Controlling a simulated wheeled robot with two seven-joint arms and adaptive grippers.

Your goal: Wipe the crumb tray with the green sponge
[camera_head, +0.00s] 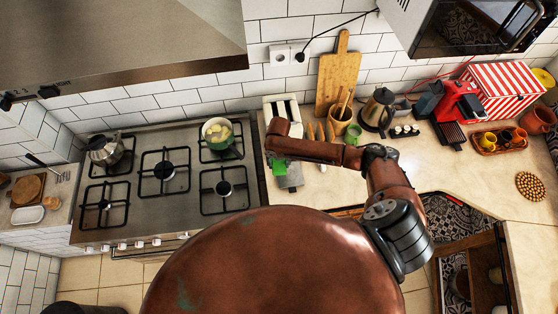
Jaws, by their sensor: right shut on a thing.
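The green sponge (279,167) shows as a small bright green patch at the end of my right arm, over the counter just right of the stove. My right gripper (278,158) is shut on it, seen from above and mostly hidden by its own wrist. The crumb tray (292,181) is a flat grey piece on the counter in front of the white toaster (282,106). The sponge is over the tray's left part; I cannot tell whether it touches. My left gripper is not in view.
The stove (140,200) with a pot (217,133) and a kettle (105,149) lies to the left.

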